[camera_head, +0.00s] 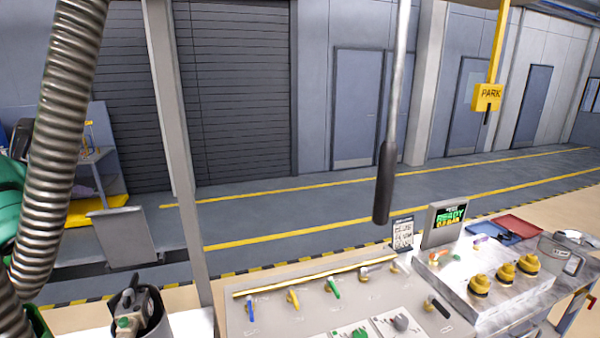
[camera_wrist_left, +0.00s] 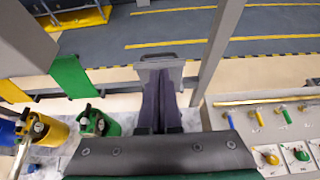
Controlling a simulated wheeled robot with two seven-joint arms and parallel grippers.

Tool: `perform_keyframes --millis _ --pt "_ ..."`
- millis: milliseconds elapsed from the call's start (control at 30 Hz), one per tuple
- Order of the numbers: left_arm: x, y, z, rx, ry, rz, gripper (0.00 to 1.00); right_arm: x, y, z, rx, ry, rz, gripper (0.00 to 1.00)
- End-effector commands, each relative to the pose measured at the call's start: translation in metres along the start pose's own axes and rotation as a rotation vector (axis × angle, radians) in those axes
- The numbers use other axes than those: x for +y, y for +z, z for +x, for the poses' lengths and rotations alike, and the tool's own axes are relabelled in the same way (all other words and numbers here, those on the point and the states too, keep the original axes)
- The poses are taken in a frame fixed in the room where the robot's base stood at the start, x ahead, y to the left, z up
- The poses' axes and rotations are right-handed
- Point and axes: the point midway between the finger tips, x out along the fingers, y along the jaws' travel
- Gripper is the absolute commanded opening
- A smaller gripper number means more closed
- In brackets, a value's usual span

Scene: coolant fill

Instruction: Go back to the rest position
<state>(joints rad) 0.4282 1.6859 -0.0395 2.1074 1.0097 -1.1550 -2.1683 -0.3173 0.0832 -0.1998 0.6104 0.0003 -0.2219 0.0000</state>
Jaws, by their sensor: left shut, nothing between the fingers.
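In the head view my left gripper shows at the far left edge as a dark end (camera_head: 20,139) above green arm casing, partly hidden by the ribbed hose. In the left wrist view its two dark fingers (camera_wrist_left: 160,105) lie together, shut and empty. Beyond them, a grey plate (camera_wrist_left: 158,66) stands left of a grey post (camera_wrist_left: 216,50). A green-shouldered bottle (camera_wrist_left: 100,122) and a yellow one (camera_wrist_left: 45,131) stand below left of the fingers, apart from them. My right gripper shows in neither view.
A ribbed hose (camera_head: 63,110) hangs at the left. A grey bottle with a black valve (camera_head: 140,312) stands low left. The control console (camera_head: 300,315) fills the lower middle. A dark-gripped rod (camera_head: 384,180) and a yellow PARK pendant (camera_head: 487,97) hang above.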

Motion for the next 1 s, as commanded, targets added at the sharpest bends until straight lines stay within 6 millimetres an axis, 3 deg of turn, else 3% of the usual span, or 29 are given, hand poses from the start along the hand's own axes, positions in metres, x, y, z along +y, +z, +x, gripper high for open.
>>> perform_keyframes --millis 200,367,467,667,767,800,900,1000 --pt "-0.015 -0.04 0.025 0.068 -0.023 -0.128 0.0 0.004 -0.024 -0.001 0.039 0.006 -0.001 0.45" --pt "-0.029 -0.078 0.043 0.131 -0.033 -0.26 0.0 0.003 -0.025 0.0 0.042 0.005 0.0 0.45" --pt "-0.041 -0.111 0.056 0.185 -0.035 -0.379 0.0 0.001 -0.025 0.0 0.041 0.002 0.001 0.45" --pt "-0.072 -0.206 0.075 0.337 0.002 -0.736 0.0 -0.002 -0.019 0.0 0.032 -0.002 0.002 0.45" --pt "-0.092 -0.277 0.074 0.445 0.078 -1.036 0.0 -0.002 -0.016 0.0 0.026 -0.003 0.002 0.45" --pt "-0.101 -0.309 0.069 0.489 0.13 -1.185 0.0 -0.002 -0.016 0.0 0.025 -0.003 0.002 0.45" --pt "-0.113 -0.372 0.05 0.558 0.292 -1.541 0.0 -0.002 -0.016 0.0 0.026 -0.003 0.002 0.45" --pt "-0.118 -0.417 0.028 0.578 0.467 -1.836 0.0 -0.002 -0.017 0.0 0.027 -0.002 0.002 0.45"
